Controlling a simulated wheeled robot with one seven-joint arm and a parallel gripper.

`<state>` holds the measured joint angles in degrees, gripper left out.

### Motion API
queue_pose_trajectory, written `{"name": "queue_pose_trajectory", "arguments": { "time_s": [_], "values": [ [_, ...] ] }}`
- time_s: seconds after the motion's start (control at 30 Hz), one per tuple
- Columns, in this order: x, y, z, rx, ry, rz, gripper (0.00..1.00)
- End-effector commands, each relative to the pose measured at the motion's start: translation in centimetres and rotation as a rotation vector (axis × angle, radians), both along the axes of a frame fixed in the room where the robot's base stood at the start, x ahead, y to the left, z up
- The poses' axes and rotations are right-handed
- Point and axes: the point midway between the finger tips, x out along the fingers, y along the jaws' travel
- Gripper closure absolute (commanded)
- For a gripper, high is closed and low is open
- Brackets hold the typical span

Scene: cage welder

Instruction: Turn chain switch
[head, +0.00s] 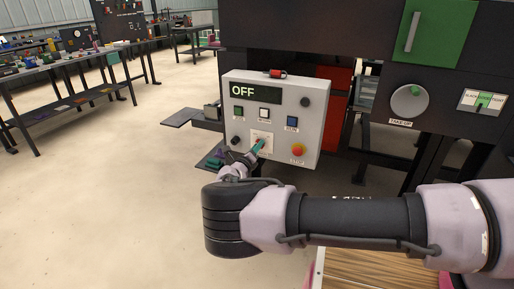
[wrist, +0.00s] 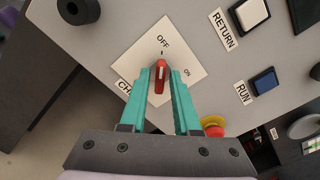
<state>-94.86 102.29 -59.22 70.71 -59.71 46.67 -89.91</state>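The chain switch (wrist: 160,76) is a small red knob on a white square plate (wrist: 128,57) in the wrist view. Its white mark points toward the OFF label, with ON to the right. The label starting with "CH" is partly hidden by a finger. My gripper (wrist: 161,74) has its two teal fingers on either side of the knob, with narrow gaps visible. Whether the tips touch the panel I cannot tell. In the head view, my gripper (head: 260,145) is at the plate on the grey control box (head: 317,125), hiding the knob there.
The box carries a display reading OFF (head: 255,93), several push buttons, a black knob (head: 305,101) and a red stop button (head: 298,150) close right of my gripper. A dark machine with a take-up dial (head: 409,101) stands right. Open floor (head: 90,200) lies left.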

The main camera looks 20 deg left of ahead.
Motion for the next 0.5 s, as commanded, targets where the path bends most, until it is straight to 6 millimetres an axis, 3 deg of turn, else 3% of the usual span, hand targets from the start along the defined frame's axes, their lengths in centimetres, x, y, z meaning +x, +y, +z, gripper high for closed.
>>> {"name": "queue_pose_trajectory", "arguments": {
  "time_s": [0.03,0.07,0.5],
  "values": [
    [-0.01,0.00,0.00,0.000,0.000,0.000,0.93],
    [-0.01,-0.01,0.01,0.000,0.000,0.000,1.00],
    [-0.03,0.00,0.02,0.051,-0.003,-0.001,1.00]
  ]
}}
